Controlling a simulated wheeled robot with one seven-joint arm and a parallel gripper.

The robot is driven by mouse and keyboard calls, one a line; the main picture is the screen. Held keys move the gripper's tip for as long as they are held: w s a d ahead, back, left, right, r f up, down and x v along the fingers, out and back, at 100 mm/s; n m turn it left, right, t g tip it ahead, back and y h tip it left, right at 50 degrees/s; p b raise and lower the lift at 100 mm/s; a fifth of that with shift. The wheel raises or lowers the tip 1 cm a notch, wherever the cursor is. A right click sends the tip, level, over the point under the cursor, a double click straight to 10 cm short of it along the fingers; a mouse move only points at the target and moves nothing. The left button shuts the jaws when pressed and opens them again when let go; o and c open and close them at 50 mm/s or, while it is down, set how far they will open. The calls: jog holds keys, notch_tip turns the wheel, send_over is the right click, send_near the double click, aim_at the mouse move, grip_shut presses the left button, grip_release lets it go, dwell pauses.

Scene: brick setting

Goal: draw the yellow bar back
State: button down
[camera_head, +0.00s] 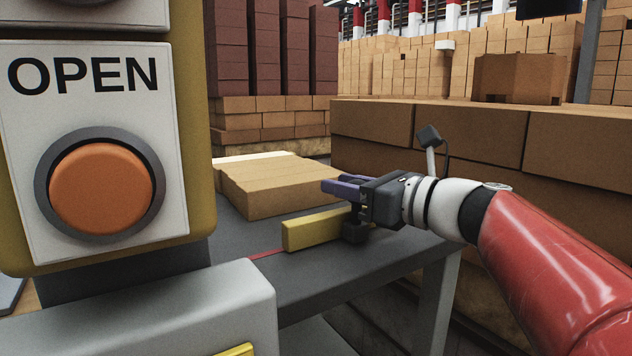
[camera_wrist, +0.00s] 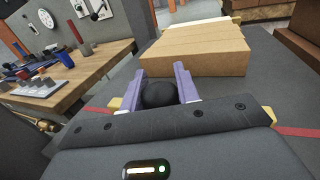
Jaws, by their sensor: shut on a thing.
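The yellow bar (camera_head: 316,230) lies low along the grey table top in the head view, with its far end behind my gripper. In the wrist view only small yellow ends show past my gripper, at the right (camera_wrist: 270,113) and at the left. My gripper (camera_head: 343,188) is over the bar, its purple fingers pointing left toward the bricks. In the wrist view the fingers (camera_wrist: 160,88) stand on either side of a round black knob (camera_wrist: 160,96) and are shut on it. How the knob joins the bar is hidden.
Tan bricks (camera_head: 270,187) lie on the table (camera_head: 240,232) just beyond the bar. A red line (camera_head: 266,254) runs along the table by the bar. A post with an orange OPEN button (camera_head: 100,188) stands close at left. Stacked bricks (camera_head: 460,140) stand behind my arm.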

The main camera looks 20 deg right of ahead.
jog(key=shift+s+f, duration=0.1)
jog(key=shift+s, duration=0.05)
jog(key=c, duration=1)
grip_release()
jog(key=shift+s, duration=0.1)
jog(key=shift+c, duration=0.2)
jog(key=shift+d, duration=0.1)
jog(key=v, duration=0.7)
jog(key=shift+s+d, duration=0.2)
jog(key=shift+s, duration=0.15)
